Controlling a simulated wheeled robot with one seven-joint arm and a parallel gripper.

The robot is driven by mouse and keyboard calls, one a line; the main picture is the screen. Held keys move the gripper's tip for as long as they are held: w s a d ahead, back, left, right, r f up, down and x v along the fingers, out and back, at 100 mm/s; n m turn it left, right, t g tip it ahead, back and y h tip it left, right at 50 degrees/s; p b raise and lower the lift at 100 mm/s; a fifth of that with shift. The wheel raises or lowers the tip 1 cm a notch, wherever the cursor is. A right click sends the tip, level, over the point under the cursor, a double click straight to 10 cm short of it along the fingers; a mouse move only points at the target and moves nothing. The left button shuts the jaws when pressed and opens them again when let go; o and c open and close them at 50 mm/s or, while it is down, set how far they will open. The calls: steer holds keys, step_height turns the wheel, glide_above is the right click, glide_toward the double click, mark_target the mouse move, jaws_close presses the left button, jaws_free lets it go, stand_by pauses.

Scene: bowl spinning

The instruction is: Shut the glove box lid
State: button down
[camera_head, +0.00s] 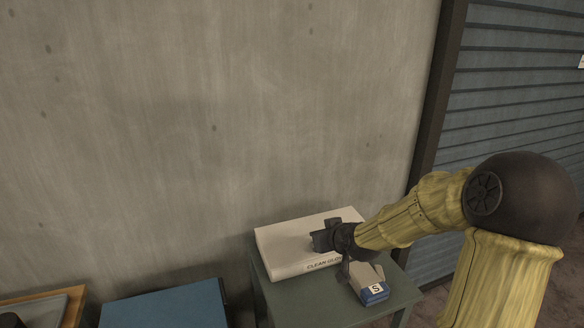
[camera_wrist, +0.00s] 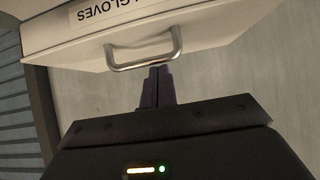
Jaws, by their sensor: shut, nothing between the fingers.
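The white glove box (camera_head: 285,262) sits on a small grey-green table, with a "CLEAN GLO..." label on its front. Its lid (camera_head: 290,232) looks flat and level in the head view, with no gap that I can see; part of it is hidden by my gripper. My gripper (camera_head: 318,242) is over the box top.
A small blue and white box marked S (camera_head: 374,291) stands on the grey-green table (camera_head: 285,300), right in front of the glove box. A blue surface (camera_head: 165,305) and a wooden-edged tray (camera_head: 45,308) lie to the left. A concrete wall (camera_head: 210,120) rises behind.

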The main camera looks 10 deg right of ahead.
steer(key=shift+s+d+f+g+b, duration=0.1)
steer(key=shift+s+f, duration=0.2)
steer(key=shift+f, duration=0.25)
steer(key=shift+s+f+g+b, duration=0.1)
steer(key=shift+s+f, duration=0.2)
steer(key=shift+f, duration=0.25)
steer(key=shift+s+d+f+g+b, duration=0.1)
steer(key=shift+s+f, duration=0.2)
steer(key=shift+f, duration=0.25)
steer(key=shift+r, duration=0.1)
step_height(320, 180, up, 7)
steer(key=t+p, duration=0.1)
steer(key=p, duration=0.4)
steer(key=s+d+f+b, duration=0.1)
steer(key=s+f+b, duration=0.4)
steer(key=s, duration=0.2)
steer(key=shift+s+d+f, duration=0.2)
steer(key=shift+s+f, duration=0.05)
steer(key=shift+s, duration=0.05)
steer(key=shift+s+a, duration=0.1)
